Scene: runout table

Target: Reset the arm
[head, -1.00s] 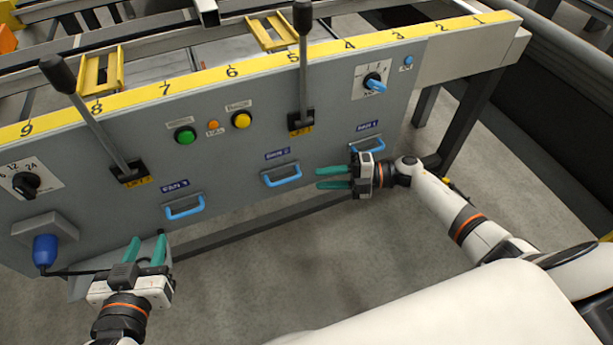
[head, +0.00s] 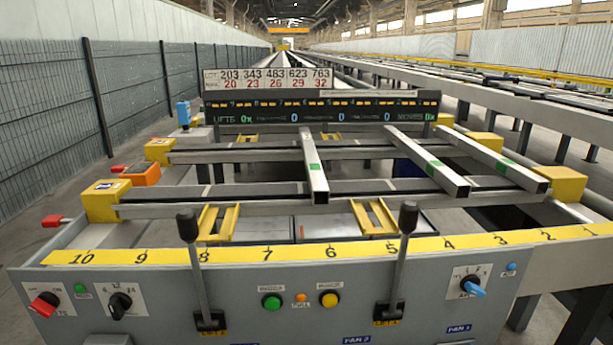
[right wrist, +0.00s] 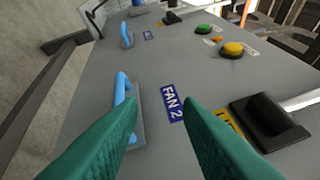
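In the right wrist view my right gripper (right wrist: 155,125) is open, its two green fingers spread apart in front of the grey panel. Past the fingers are the blue FAN 2 handle (right wrist: 122,95) and the FAN 2 label (right wrist: 172,103). Nothing is seen between the fingers. Neither gripper shows in the head view now, so my left gripper is out of sight. The head view shows the panel front (head: 250,285) with two upright levers, the left one (head: 195,265) and the right one (head: 400,265).
A numbered yellow strip (head: 300,250) runs along the panel's top edge. Behind it three long bars, one of them here (head: 313,165), lie across the rails. A display board (head: 320,108) stands further back. A black lever base (right wrist: 268,122) is close to the right fingers.

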